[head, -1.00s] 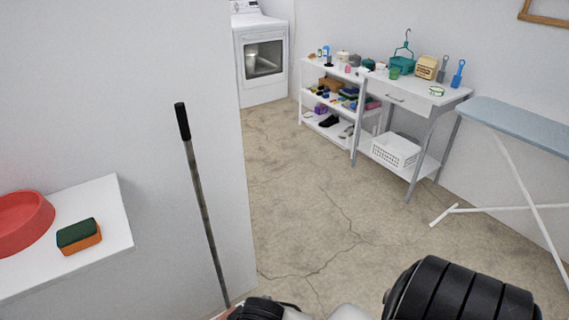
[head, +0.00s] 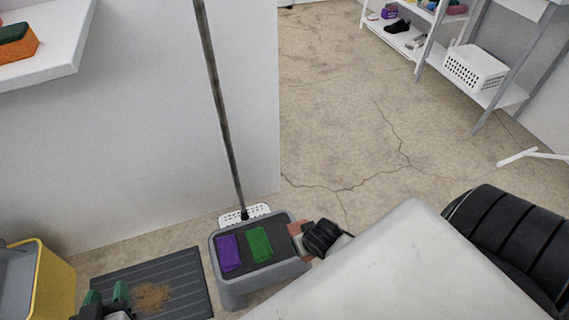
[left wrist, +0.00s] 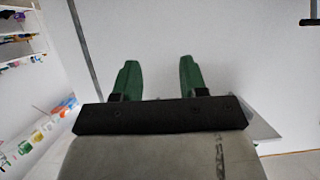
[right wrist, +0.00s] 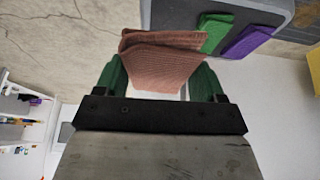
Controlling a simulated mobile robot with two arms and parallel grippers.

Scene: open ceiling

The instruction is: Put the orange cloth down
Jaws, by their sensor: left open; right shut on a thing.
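The orange cloth (right wrist: 165,62) is a ribbed, brownish-orange piece held between the green fingers of my right gripper (right wrist: 163,80) in the right wrist view. In the head view the cloth (head: 297,240) shows at the right edge of a grey stool (head: 229,288), and my right gripper (head: 310,240) is partly hidden behind my arm. A purple cloth (head: 229,253) and a green cloth (head: 259,245) lie side by side on the stool's dark top. I cannot tell whether the orange cloth touches the stool. My left gripper (head: 106,300) is open and empty at the lower left.
A dark ribbed mat (head: 186,277) with a brown stain lies left of the stool. A yellow bucket (head: 52,277) stands at the far left. A long-handled tool (head: 219,104) leans behind the stool. Shelves and a white basket (head: 474,68) stand at the back right.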

